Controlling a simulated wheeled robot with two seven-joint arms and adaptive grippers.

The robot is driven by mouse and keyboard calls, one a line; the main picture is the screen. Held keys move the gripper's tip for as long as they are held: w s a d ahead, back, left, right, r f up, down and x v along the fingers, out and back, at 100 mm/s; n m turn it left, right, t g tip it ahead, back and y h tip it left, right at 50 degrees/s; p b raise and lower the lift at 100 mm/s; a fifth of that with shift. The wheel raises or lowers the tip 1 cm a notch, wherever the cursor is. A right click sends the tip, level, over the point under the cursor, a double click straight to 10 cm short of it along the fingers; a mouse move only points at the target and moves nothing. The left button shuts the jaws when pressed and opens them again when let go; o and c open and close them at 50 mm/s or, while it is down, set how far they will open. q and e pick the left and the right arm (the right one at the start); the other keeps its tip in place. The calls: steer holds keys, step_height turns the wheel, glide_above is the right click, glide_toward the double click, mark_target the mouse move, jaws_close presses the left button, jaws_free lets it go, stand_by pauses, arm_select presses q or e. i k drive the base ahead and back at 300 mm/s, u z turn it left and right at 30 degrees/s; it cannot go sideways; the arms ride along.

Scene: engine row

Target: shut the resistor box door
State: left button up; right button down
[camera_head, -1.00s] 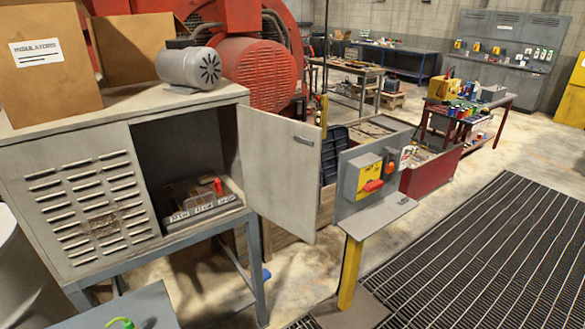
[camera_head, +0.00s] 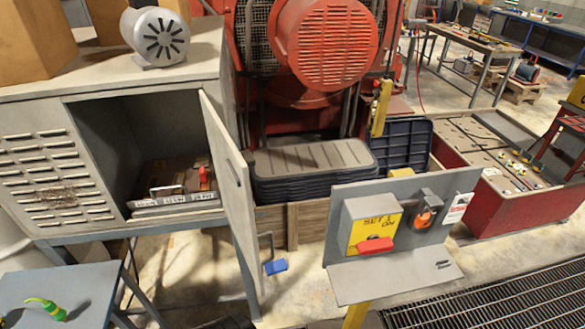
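The resistor box (camera_head: 45,175) is a grey cabinet with a louvred left panel, at the left of the head view. Its door (camera_head: 232,185) is hinged on the right side of the opening and stands wide open, swung out toward me, with a handle on its right-hand face. Inside the opening is a resistor unit (camera_head: 175,190) with a red knob and labelled front. Neither of my grippers is in view.
A grey motor (camera_head: 156,37) and cardboard boxes stand on the cabinet top. A control stand with a red lever (camera_head: 375,246) is right of the door. A small blue-grey table (camera_head: 60,290) with a green item stands in front at left. A floor grate (camera_head: 500,305) lies at lower right.

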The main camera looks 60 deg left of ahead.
mark_target(236, 202)
steer(key=i, duration=1)
steer(key=u, duration=3.95)
steer(key=k, duration=1.3)
steer(key=i, duration=0.75)
steer(key=z, duration=0.35)
